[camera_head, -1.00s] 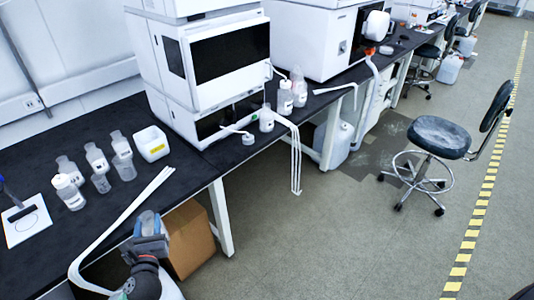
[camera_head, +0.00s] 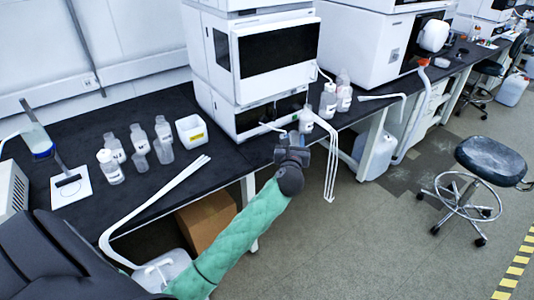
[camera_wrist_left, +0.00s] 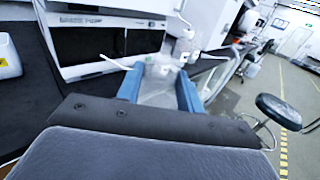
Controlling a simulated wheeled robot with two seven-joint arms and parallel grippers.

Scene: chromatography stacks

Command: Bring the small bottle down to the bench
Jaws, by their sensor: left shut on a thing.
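My left gripper (camera_head: 290,142) is at the bench's front edge, in front of the lower part of the white instrument stack. In the left wrist view its blue fingers (camera_wrist_left: 160,88) are shut on a clear, see-through small bottle (camera_wrist_left: 158,82). In the head view the gripper mostly hides this bottle, and I cannot tell whether it touches the bench. The black bench (camera_head: 232,160) runs along the wall. My right gripper is not in view.
A small bottle (camera_head: 306,121) and two taller bottles (camera_head: 328,101) (camera_head: 344,95) stand just right of the gripper. The instrument stack (camera_head: 275,55) rises behind. White tubes (camera_head: 330,165) hang over the edge. Several bottles and a white box (camera_head: 191,131) stand left.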

